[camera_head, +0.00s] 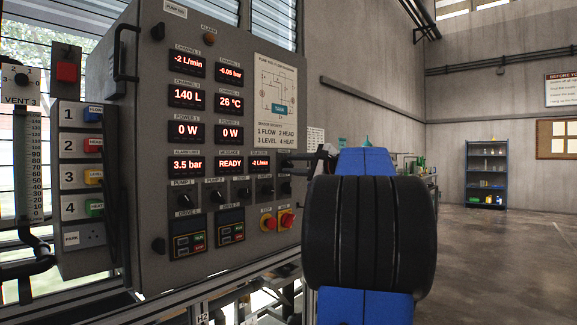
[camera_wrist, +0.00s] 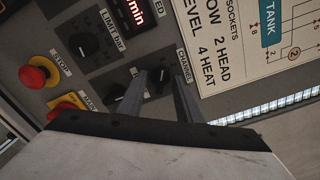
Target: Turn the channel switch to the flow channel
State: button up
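The channel switch (camera_wrist: 158,84) is a small dark knob beside the CHANNEL label in the wrist view. My gripper (camera_wrist: 160,82) is open, with one finger on each side of the knob. I cannot tell whether either finger touches it, and its pointer direction is unclear. In the head view my gripper (camera_head: 288,160) reaches the right part of the grey pump panel (camera_head: 150,270), and the switch is not clear there. The legend (camera_head: 275,133) on the panel lists 1 FLOW, 2 HEAD, 3 LEVEL, 4 HEAT. The selected display (camera_head: 260,162) seems to read -2 L/min.
The limit knob (camera_wrist: 86,44) and red stop button (camera_wrist: 38,75) sit near my fingers in the wrist view. Open floor and a blue shelf (camera_head: 486,175) lie to the right.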

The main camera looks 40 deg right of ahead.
jog(key=s, duration=0.7)
jog(key=shift+d, duration=0.25)
dwell(0.4)
jog(key=s+d, duration=0.1)
jog(key=s, duration=1.6)
jog(key=shift+s+d, duration=0.2)
